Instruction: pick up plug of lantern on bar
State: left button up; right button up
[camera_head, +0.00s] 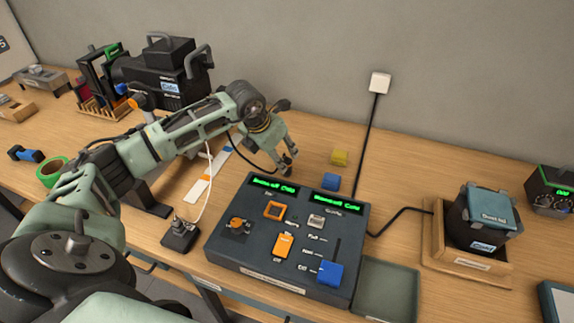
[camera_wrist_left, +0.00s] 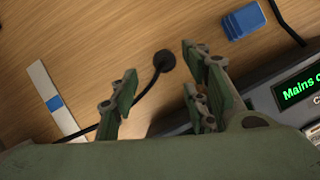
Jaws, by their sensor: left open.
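A round black plug (camera_wrist_left: 165,60) lies on the wooden table in the left wrist view. Its dark cable curves away toward the lower left. My left gripper (camera_wrist_left: 158,78) is open and empty, its fingers on either side of the plug in that view; contact cannot be told. In the head view my left gripper (camera_head: 288,164) hangs just behind the console, pointing down, and the plug is not clearly visible there. A black cable (camera_head: 251,158) runs toward the gripper. A black lantern (camera_head: 165,75) stands at the back left. My right gripper is not in view.
The console (camera_head: 225,253) with lit displays is close in front of the gripper. A blue block (camera_head: 331,182) and a yellow block (camera_head: 340,157) lie to its right. A white strip (camera_head: 198,190) lies left. A stand with a black box (camera_head: 487,218) is at right.

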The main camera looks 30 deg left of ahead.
aim_at(284, 160)
pick_arm(q)
jog(key=p+x, duration=0.1)
jog(key=x, duration=0.3)
jog(key=shift+w+d+f, duration=0.1)
jog(key=shift+w+f, duration=0.15)
grip_shut()
jog(key=shift+r, duration=0.1)
